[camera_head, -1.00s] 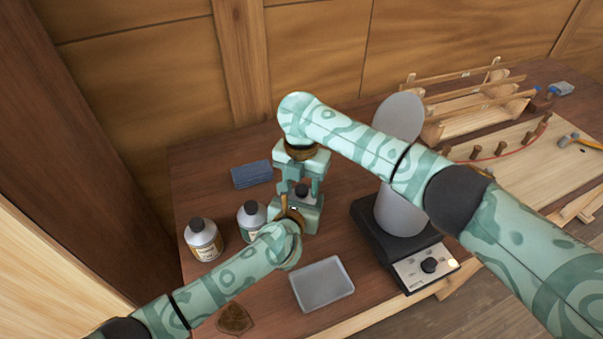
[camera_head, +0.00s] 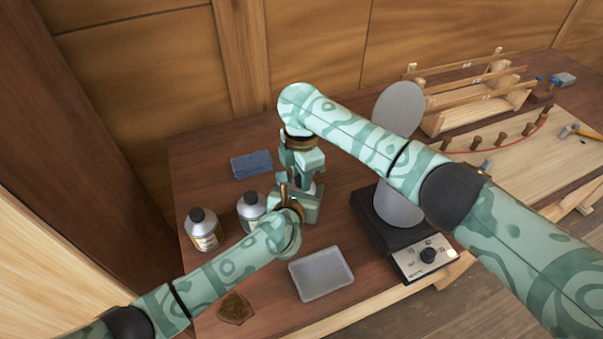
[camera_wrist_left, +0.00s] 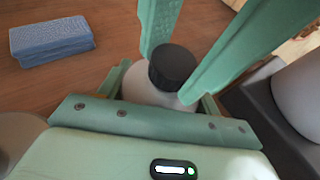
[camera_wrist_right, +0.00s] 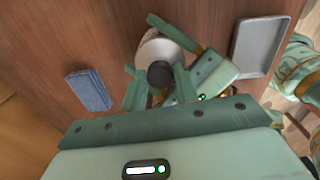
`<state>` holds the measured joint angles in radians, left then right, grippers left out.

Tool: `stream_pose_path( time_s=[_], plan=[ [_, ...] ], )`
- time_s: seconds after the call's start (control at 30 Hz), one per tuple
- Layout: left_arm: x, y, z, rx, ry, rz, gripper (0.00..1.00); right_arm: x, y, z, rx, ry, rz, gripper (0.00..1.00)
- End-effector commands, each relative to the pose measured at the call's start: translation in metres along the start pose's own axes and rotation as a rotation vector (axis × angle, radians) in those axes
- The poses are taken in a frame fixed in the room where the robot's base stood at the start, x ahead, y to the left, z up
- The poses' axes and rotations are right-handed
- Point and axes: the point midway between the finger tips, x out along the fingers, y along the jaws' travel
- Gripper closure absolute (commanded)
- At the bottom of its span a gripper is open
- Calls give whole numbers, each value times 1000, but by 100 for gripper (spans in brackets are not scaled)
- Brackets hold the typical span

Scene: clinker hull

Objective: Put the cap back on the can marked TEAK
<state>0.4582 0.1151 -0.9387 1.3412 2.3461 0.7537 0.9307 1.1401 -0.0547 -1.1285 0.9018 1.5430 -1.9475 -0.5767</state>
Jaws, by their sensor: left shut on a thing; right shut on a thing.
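A pale can (camera_wrist_left: 140,90) with a black cap (camera_wrist_left: 172,66) stands upright between my two grippers; the cap also shows in the right wrist view (camera_wrist_right: 160,75), with the can's shoulder (camera_wrist_right: 158,47) behind it. My left gripper (camera_head: 303,207) is shut around the can's body. My right gripper (camera_head: 304,178) comes from above and is shut on the cap, one finger on each side. The cap sits at the top of the can with no gap visible; I cannot tell how tightly it sits. The can's label is hidden, so TEAK cannot be read.
Two other black-capped cans, one with a yellowish label (camera_head: 204,232) and one partly hidden (camera_head: 250,207), stand left. A blue block (camera_head: 251,164) lies behind. A grey tray (camera_head: 321,274) is in front, a black machine (camera_head: 398,240) right. The hull frame (camera_head: 480,95) is at far right.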

Motion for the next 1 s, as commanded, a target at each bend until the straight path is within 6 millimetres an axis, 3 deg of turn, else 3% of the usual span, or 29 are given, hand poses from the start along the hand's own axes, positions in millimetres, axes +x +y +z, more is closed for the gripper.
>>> stream_pose_path(
  time_s=[0.1, 0.2, 0.5, 0.53, 0.6, 1.0],
  plan=[
    [-1, -2, 1, 1, -2, -5, 100, -1, 1, -1, 228, 3, 3, 98],
    [-1, -3, 1, 1, -2, -5, 100, -1, 1, -1, 334, 2, 4, 98],
    [-1, -3, 1, 2, -2, -7, 100, -1, 1, -1, 361, 1, 5, 98],
    [-1, -4, 1, 2, -2, -7, 100, -1, 1, -1, 361, 1, 5, 65],
    [-1, -3, 1, 1, -2, -6, 100, -1, 1, -1, 360, 2, 5, 49],
    [0, 1, 1, 0, -1, 1, 100, 0, 0, -4, 354, 7, 1, 49]
  ],
)
